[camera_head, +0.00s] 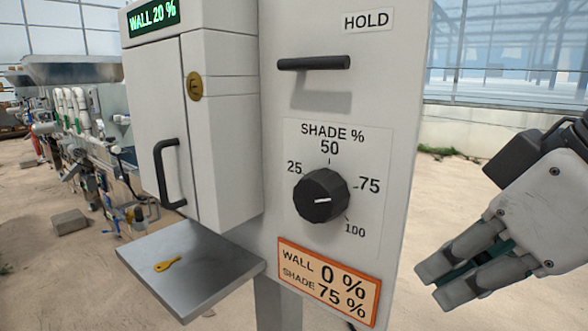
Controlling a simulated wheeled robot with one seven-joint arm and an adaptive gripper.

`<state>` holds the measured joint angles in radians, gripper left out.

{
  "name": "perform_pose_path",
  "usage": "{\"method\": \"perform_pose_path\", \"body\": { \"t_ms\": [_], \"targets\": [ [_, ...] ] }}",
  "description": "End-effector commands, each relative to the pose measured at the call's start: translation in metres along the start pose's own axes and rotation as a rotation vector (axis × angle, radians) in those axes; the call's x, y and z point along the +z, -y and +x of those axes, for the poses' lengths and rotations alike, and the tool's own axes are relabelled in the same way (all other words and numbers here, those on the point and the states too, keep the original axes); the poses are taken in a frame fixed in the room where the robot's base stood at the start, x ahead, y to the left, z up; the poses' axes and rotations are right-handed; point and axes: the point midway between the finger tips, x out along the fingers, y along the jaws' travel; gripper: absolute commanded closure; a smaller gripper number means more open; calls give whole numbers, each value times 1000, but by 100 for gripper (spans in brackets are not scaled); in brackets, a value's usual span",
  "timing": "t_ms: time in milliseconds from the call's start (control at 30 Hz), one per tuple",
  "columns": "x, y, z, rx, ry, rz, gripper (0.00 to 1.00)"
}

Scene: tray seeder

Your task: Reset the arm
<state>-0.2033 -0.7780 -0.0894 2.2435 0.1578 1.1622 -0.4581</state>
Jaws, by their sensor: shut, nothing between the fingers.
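My gripper (441,284) is at the lower right, in free air to the right of the panel. Its two grey fingers are shut with nothing held, and they point to the lower left. The grey panel (385,130) carries a black SHADE % knob (321,196) with marks 25, 50, 75 and 100. A short white line shows on the knob, but its exact setting is hard to read. Above it is a black horizontal bar (313,63) by a HOLD label (368,20). My gripper touches none of these.
A white box (158,120) with a shut door, black handle (168,174) and brass lock (195,86) shows WALL 20 %. A yellow key (167,264) lies on the metal shelf (205,275). An orange card (328,283) reads WALL 0 %, SHADE 75 %. Machinery stands at left.

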Motion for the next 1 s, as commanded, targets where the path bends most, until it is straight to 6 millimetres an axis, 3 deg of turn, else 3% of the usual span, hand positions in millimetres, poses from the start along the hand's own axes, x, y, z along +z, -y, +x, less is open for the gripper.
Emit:
{"method": "perform_pose_path", "body": {
  "t_ms": [33,100,367,667,1000],
  "targets": [
    [27,-2,16,17,84,88,100],
    [61,-4,33,44,186,199,100],
    [171,2,66,173,499,557,100],
    [133,-2,18,188,419,542,100],
    [86,-3,-55,213,300,520,100]
  ]
}}
